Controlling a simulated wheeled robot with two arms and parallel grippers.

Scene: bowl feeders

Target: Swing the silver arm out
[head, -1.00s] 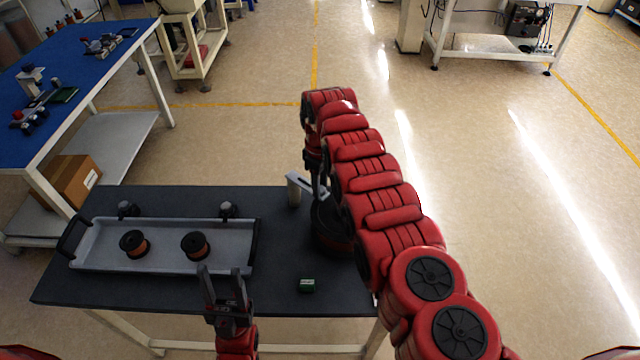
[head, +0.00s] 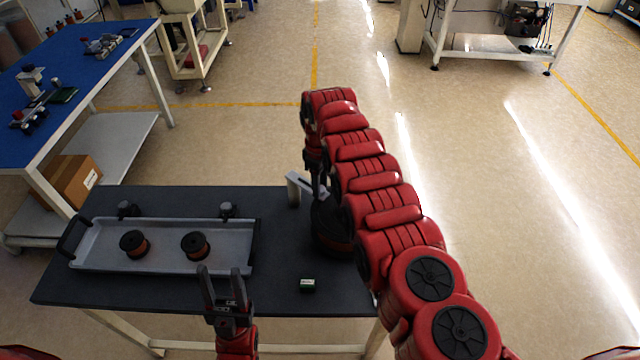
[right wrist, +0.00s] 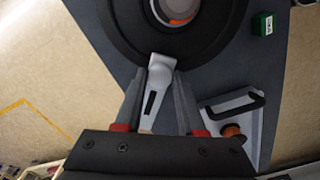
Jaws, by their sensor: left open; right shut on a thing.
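The silver arm (head: 300,184) stands at the right part of the dark table, beside the black round bowl feeder (head: 328,232). In the right wrist view the silver arm (right wrist: 158,88) lies between the fingers of my right gripper (right wrist: 158,98), its rounded end at the rim of the black bowl (right wrist: 115,40). My right gripper is shut on the silver arm; in the head view its fingers are partly hidden by my own red arm. My left gripper (head: 226,282) is open and empty, over the front edge of the table near the tray.
A grey tray (head: 100,262) with black handles holds two dark spools (head: 134,243) with orange-brown cores. A small green box (head: 307,285) lies near the table's front edge. A blue-topped bench (head: 80,75) stands at the left. The dark table (head: 280,260) is clear between tray and bowl.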

